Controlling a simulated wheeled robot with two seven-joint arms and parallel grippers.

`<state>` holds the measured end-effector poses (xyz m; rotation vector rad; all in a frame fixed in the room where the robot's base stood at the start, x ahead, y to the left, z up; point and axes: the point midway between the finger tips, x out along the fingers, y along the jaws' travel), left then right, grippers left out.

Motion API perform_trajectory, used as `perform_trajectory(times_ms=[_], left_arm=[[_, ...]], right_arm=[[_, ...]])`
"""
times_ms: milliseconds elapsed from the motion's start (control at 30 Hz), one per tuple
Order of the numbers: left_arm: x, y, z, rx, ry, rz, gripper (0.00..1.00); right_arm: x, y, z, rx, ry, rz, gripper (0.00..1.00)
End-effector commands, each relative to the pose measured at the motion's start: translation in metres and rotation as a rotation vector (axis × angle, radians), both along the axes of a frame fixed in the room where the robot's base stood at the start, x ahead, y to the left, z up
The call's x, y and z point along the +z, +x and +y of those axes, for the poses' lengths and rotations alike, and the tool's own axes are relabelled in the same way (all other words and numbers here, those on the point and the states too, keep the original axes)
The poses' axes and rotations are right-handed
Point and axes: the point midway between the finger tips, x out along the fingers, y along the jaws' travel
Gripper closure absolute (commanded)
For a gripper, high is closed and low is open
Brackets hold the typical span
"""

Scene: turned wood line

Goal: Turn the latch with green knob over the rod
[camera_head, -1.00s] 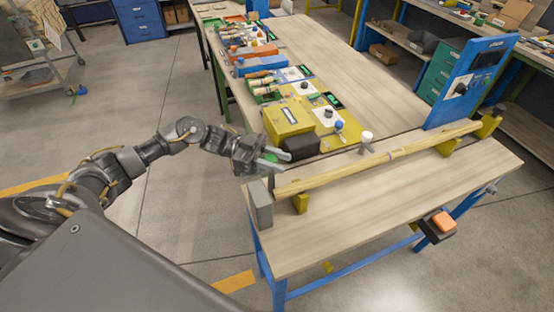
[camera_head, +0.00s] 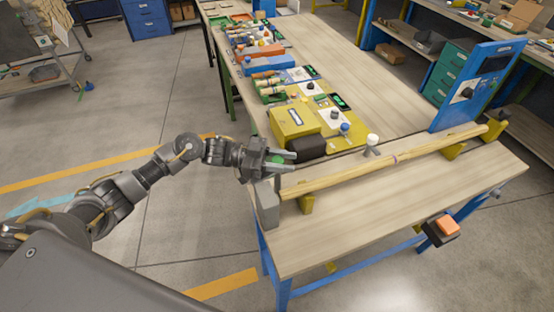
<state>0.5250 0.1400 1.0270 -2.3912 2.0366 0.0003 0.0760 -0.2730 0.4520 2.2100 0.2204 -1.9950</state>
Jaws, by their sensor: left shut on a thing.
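The long wooden rod (camera_head: 410,152) lies across yellow supports on the front bench, from the grey end block (camera_head: 266,205) to the blue panel. My left gripper (camera_head: 283,160) is at the rod's left end, above the grey block. It is shut on the green knob (camera_head: 278,160), which shows only in part between its fingers. The latch arm under that knob is mostly hidden by the gripper, so its angle cannot be told. A second latch with a white knob (camera_head: 373,139) stands farther right along the rod. My right gripper is not in view.
A yellow machine box (camera_head: 294,122) with a dark rounded part (camera_head: 310,147) stands close behind my left gripper. A blue upright panel (camera_head: 475,90) stands at the rod's right end. The bench top before the rod is clear.

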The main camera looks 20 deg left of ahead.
Motion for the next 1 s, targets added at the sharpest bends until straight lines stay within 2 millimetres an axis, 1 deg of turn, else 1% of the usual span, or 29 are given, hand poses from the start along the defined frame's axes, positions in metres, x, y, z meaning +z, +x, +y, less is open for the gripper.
perform_trajectory(times_ms=[67,100,233,267,533,633,767,1000], left_arm=[[0.000,0.000,0.000,0.001,0.001,0.001,1.00],[0.000,0.000,0.001,0.001,0.000,0.001,0.66],[0.000,0.000,0.001,0.001,0.000,0.001,0.49],[0.000,0.000,0.001,0.001,0.000,0.001,0.46],[0.000,-0.001,0.003,0.002,0.000,0.000,0.46],[-0.002,-0.002,0.009,0.003,0.001,0.000,0.46],[-0.005,-0.005,0.030,0.004,0.003,0.001,0.46],[-0.005,-0.013,0.077,0.004,0.002,0.000,0.46]], right_arm=[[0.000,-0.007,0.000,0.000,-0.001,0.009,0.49],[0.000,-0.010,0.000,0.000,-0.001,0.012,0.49],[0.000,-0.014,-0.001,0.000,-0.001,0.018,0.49],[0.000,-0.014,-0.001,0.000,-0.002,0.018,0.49],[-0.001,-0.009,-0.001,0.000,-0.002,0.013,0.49],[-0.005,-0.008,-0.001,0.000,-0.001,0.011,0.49],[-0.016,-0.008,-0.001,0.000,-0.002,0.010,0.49],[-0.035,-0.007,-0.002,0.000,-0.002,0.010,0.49]])
